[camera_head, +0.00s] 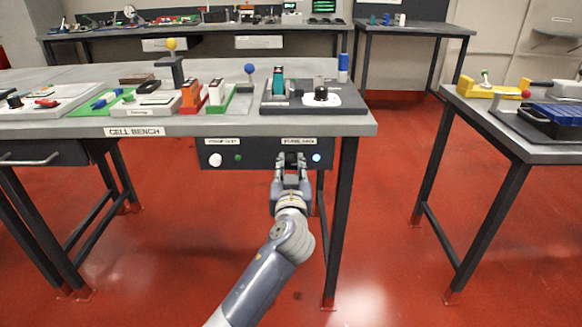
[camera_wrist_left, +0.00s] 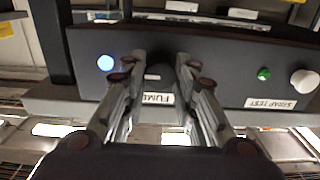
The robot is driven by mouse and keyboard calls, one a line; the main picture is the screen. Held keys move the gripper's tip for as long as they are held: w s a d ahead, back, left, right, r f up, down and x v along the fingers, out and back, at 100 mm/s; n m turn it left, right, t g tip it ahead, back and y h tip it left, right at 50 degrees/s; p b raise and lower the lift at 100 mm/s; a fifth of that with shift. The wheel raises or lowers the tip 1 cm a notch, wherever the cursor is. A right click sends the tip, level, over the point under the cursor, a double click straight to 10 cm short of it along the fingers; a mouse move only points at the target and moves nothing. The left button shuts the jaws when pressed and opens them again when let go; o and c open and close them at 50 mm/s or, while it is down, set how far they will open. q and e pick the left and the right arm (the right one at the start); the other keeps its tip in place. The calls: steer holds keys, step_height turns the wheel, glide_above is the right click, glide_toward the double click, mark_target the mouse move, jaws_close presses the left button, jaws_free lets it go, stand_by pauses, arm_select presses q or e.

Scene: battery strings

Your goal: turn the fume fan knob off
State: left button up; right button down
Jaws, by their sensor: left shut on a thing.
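The dark control panel (camera_head: 265,165) hangs under the front edge of the cell bench. The fume fan knob, a dark knob (camera_wrist_left: 157,73), is at the panel's right part in the head view, under a white label (camera_head: 299,141). My left gripper (camera_head: 291,160) reaches up to it and is shut on it, one finger on each side. In the wrist view, the fingers of my left gripper (camera_wrist_left: 158,66) flank the knob, and the picture is upside down. A lit blue lamp (camera_head: 317,157) is beside the knob. My right gripper is not in view.
A white knob (camera_head: 215,160) and a green lamp (camera_head: 238,157) sit on the panel's left part. A bench leg (camera_head: 341,220) stands just right of the panel. The bench top (camera_head: 230,126) above holds several trays and fixtures. The red floor right of the bench is clear.

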arm_select(q)
steer(key=shift+m, duration=0.3)
steer(key=m+p, duration=0.2)
steer(key=m, duration=0.2)
steer(key=shift+r+p, duration=0.1)
steer(key=shift+p, duration=0.2)
steer(key=m+p, duration=0.3)
steer(key=m, duration=0.3)
steer(key=shift+m, duration=0.3)
steer(key=m+p, duration=0.3)
steer(key=m, duration=0.3)
steer(key=shift+d+m, duration=0.1)
steer(key=shift+m, duration=0.4)
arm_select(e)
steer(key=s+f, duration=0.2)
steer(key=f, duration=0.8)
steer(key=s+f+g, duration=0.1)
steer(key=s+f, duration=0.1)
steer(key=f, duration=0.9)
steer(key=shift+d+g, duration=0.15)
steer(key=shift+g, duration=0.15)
arm_select(q)
steer(key=shift+f, duration=0.2)
steer(key=o, duration=1)
steer(key=shift+o, duration=0.2)
